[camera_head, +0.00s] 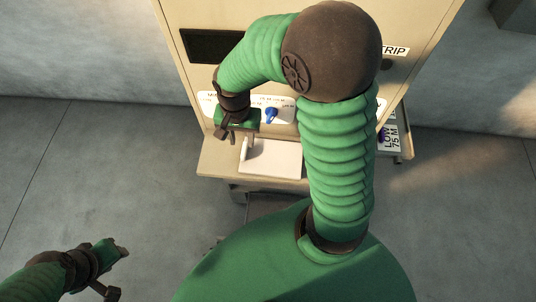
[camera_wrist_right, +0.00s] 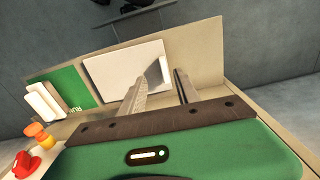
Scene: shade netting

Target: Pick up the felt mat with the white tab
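A pale, flat mat (camera_head: 275,157) lies on the beige ledge below the panel. A thin white tab (camera_head: 247,153) stands up at its left edge in the head view. The wrist view shows the mat (camera_wrist_right: 120,73), with a greyish upright piece, seemingly the tab (camera_wrist_right: 156,72), at its edge near my fingers. My right gripper (camera_head: 236,138) is over this left edge, and its two fingers (camera_wrist_right: 160,82) are apart. Whether they touch the tab is unclear. My left gripper (camera_head: 112,270) is low at the left, away from the ledge; its opening cannot be told.
The beige panel has a blue knob (camera_head: 271,115) close beside my right gripper. The wrist view shows a red knob (camera_wrist_right: 22,164), an orange knob (camera_wrist_right: 38,133) and a green label (camera_wrist_right: 70,86) beside the mat. The ledge (camera_head: 212,160) is narrow; open floor lies left.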

